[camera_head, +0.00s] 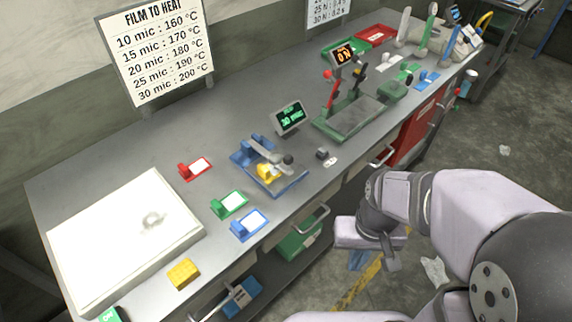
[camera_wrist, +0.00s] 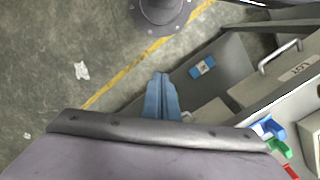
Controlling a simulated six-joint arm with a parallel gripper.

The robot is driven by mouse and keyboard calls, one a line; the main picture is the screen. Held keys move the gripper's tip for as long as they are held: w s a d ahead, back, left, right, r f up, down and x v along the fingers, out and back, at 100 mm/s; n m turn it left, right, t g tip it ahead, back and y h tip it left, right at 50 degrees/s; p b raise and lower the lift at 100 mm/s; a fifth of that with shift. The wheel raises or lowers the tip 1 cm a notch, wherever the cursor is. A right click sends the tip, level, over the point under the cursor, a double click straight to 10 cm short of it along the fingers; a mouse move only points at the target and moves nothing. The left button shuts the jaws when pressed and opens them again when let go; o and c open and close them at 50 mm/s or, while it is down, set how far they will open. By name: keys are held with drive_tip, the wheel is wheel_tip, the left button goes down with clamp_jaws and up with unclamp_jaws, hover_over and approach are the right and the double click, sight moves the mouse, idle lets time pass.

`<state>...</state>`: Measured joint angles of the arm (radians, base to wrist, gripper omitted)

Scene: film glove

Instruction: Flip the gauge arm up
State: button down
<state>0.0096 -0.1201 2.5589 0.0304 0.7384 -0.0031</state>
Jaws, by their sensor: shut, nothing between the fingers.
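The gauge (camera_head: 277,183) has a blue base on the bench in the head view. Its grey gauge arm (camera_head: 268,154) lies low across the base, with a dark round knob at its right end. A yellow part sits under the arm. A small display (camera_head: 290,117) behind it reads 30 mic. My gripper (camera_head: 357,261) hangs in front of the bench, to the right of and well apart from the gauge. Its blue fingers also show in the wrist view (camera_wrist: 162,96), shut and empty. The gauge is not clearly visible in the wrist view.
A white box (camera_head: 120,240) stands left on the bench. Red, green (camera_head: 229,204) and blue (camera_head: 250,224) holders and a yellow block (camera_head: 183,273) lie near the gauge. A green device (camera_head: 350,117) stands behind right. Drawer handles (camera_head: 308,222) stick out from the bench front.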

drive_tip(key=s+a+f+m+g+y+b, duration=0.2)
drive_tip(key=s+a+f+m+g, duration=0.1)
drive_tip(key=s, duration=0.2)
drive_tip(key=a+r+m+y+b, duration=0.1)
drive_tip(key=a+m+y+b, duration=0.2)
drive_tip(key=a+m+y, duration=0.65)
drive_tip(key=w+a+r+m+t+y+b, duration=0.25)
drive_tip(key=w+m+t+y, duration=0.3)
drive_tip(key=w, duration=0.45)
drive_tip(key=w+d+f+m+t+h+b, duration=0.1)
drive_tip(key=w+d+m+t+h+b, duration=0.1)
drive_tip(key=w+d+m+t, duration=0.6)
drive_tip(key=w+d+t, duration=0.2)
drive_tip(key=t, duration=0.2)
drive_tip(key=shift+w+m+h, duration=0.15)
drive_tip(key=shift+m+h, duration=0.15)
drive_tip(key=shift+h, duration=0.1)
drive_tip(key=shift+a, duration=0.1)
drive_tip(key=shift+p+x, duration=1.4)
drive_tip(key=shift+x, duration=3.6)
